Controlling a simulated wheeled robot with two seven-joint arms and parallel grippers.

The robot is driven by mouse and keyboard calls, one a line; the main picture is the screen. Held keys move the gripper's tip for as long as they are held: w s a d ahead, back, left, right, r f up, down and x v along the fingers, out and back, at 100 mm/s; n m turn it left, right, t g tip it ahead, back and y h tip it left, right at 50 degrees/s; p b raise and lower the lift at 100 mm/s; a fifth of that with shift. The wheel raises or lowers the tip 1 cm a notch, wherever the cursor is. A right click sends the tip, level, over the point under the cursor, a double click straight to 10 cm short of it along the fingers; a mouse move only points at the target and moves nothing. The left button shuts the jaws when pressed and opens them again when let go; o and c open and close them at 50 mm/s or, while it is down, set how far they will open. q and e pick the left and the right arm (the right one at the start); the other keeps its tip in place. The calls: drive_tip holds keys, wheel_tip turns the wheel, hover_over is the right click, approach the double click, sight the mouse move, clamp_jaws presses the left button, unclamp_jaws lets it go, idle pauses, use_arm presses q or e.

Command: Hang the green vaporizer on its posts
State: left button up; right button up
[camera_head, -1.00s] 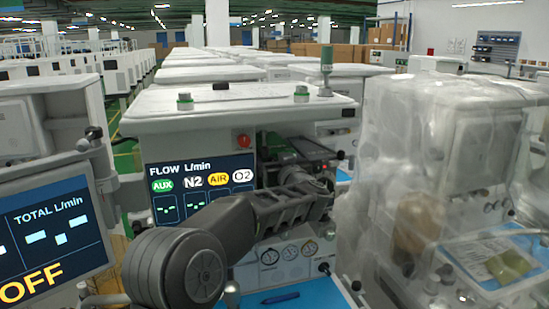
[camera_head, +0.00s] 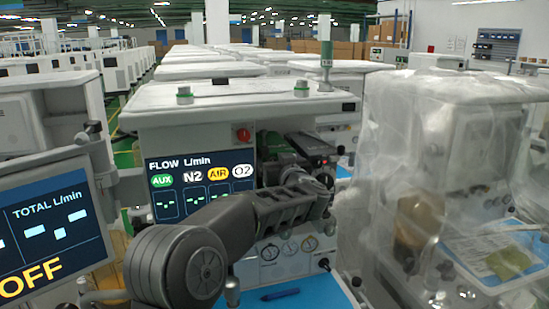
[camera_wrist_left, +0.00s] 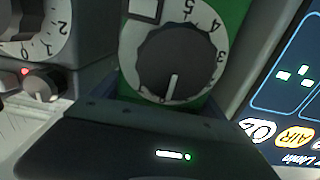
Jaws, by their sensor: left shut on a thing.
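The green vaporizer (camera_head: 277,148) is partly hidden behind my left arm in the head view, in the dark recess right of the flow screen. The left wrist view shows its green front (camera_wrist_left: 218,92) and dark numbered dial (camera_wrist_left: 180,62) close up. My left gripper (camera_head: 312,150) is at the vaporizer and shut on it. Its dark housing fills the bottom of the left wrist view, and its fingertips are hidden. A grey unit with a white numbered dial (camera_wrist_left: 38,30) stands left of the vaporizer there. The posts cannot be made out. My right gripper is not in view.
The flow screen (camera_head: 200,185) is left of the recess, with gauges (camera_head: 290,248) below. A blue work surface (camera_head: 310,296) holds a blue pen (camera_head: 280,294). A plastic-covered machine (camera_head: 440,170) stands close on the right. A monitor (camera_head: 52,225) is at the left.

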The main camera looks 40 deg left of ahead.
use_arm(q)
drive_tip(key=shift+f+b, duration=0.3)
drive_tip(key=shift+f, duration=0.05)
drive_tip(key=o, duration=1.8)
drive_tip(key=shift+o, duration=1)
drive_tip(key=shift+f, duration=0.1)
drive_tip(key=b+v, duration=0.1)
drive_tip(key=v, duration=0.7)
drive_tip(key=shift+b, duration=0.35)
drive_tip(key=shift+w+d, duration=0.1)
